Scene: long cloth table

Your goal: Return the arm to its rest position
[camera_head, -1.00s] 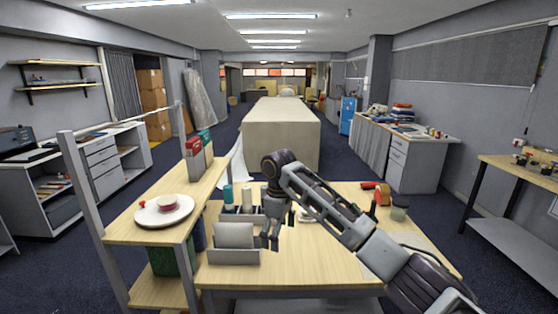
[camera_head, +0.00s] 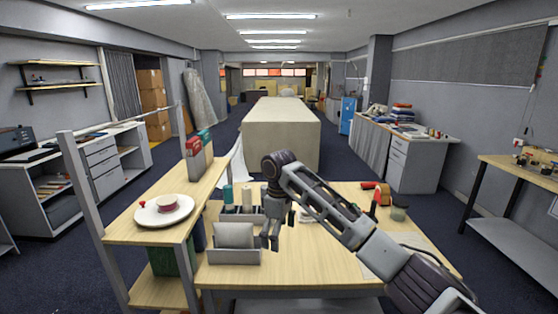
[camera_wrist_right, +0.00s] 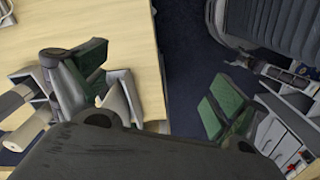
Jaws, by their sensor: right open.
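My right arm reaches in from the right over the wooden worktable (camera_head: 330,262) in the camera_head view. My right gripper (camera_head: 270,240) hangs down just right of the grey holder (camera_head: 234,257) with a grey pad in it. In the right wrist view the gripper (camera_wrist_right: 155,85) is open, its two green-padded fingers wide apart with nothing between them. One finger shows over the wooden top and the other over the dark floor. My left gripper is not in view.
A shelf at left holds a white plate (camera_head: 150,217) with a pink spool (camera_head: 167,203). Thread cones (camera_head: 228,196) stand behind the holder. A roll of orange tape (camera_head: 383,193) and a jar (camera_head: 398,210) are at the right. A long cloth-covered table (camera_head: 281,135) stands beyond.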

